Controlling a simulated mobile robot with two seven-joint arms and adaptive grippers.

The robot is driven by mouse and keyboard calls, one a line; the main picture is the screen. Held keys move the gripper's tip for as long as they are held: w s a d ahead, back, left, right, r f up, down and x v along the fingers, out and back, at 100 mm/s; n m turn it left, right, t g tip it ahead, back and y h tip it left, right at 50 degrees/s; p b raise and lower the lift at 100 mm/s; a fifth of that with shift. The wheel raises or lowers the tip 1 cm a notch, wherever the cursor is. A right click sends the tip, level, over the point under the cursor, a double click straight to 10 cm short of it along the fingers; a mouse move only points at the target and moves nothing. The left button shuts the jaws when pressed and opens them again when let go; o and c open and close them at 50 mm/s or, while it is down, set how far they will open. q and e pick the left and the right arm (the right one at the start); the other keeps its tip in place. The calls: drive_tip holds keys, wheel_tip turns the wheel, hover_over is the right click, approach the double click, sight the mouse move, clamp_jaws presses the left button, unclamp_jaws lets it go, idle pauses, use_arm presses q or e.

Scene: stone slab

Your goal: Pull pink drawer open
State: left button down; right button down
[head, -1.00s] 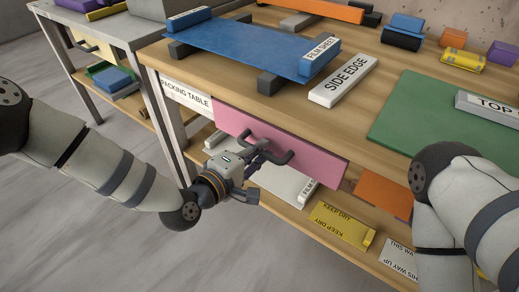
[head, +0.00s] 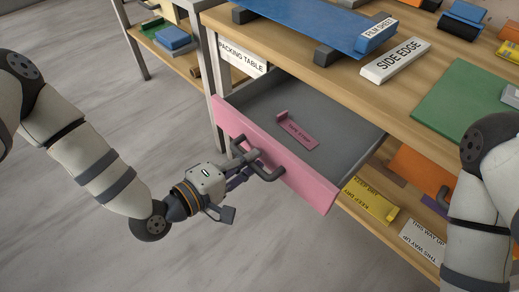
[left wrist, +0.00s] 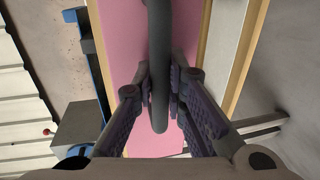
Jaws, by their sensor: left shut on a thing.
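The pink drawer (head: 310,188) stands pulled out from under the packing table's top, its grey interior (head: 335,120) showing. My left gripper (head: 256,168) is shut on the drawer's dark bar handle (head: 265,166), in front of the pink face. In the left wrist view the handle (left wrist: 158,70) runs between the two fingers, with the pink face (left wrist: 127,40) behind it. My right arm shows at the right edge of the head view, but its gripper is out of view.
A lower shelf holds a yellow "KEEP DRY" item (head: 368,203). Open grey floor (head: 100,250) lies in front.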

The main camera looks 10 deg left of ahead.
use_arm(q)
drive_tip(key=shift+s+a, duration=0.15)
drive_tip(key=shift+s, duration=0.05)
drive_tip(key=c, duration=1.6)
unclamp_jaws()
drive_tip(key=v, duration=1.2)
